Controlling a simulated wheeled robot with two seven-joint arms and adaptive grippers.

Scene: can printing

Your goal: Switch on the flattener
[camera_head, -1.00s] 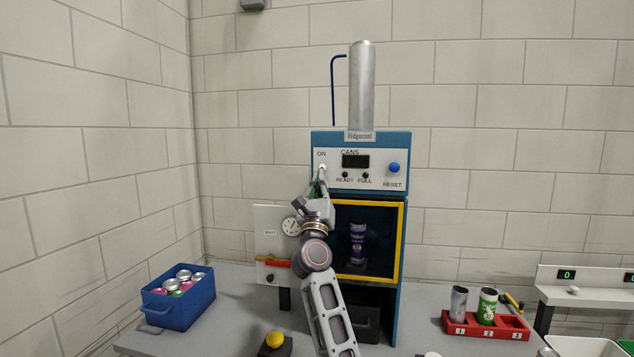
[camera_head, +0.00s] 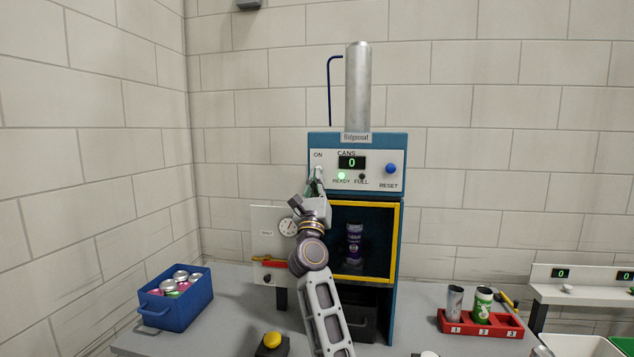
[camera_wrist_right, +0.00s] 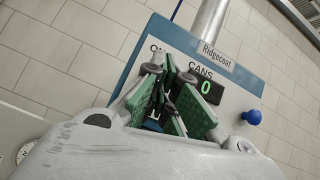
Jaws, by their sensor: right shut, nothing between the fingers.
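The flattener (camera_head: 399,145) is a blue machine with a white control panel, a silver cylinder on top and a yellow-framed chamber. Its display (camera_head: 351,162) reads a green 0, and the READY light (camera_head: 341,176) glows green. In the right wrist view the green finger pads (camera_wrist_right: 172,100) sit against the panel beside the lit display. My left gripper is not in view.
A blue bin (camera_head: 183,311) of cans stands at left. A yellow button (camera_head: 272,340) is on the bench in front. A red numbered rack (camera_head: 478,329) holds two cans at right.

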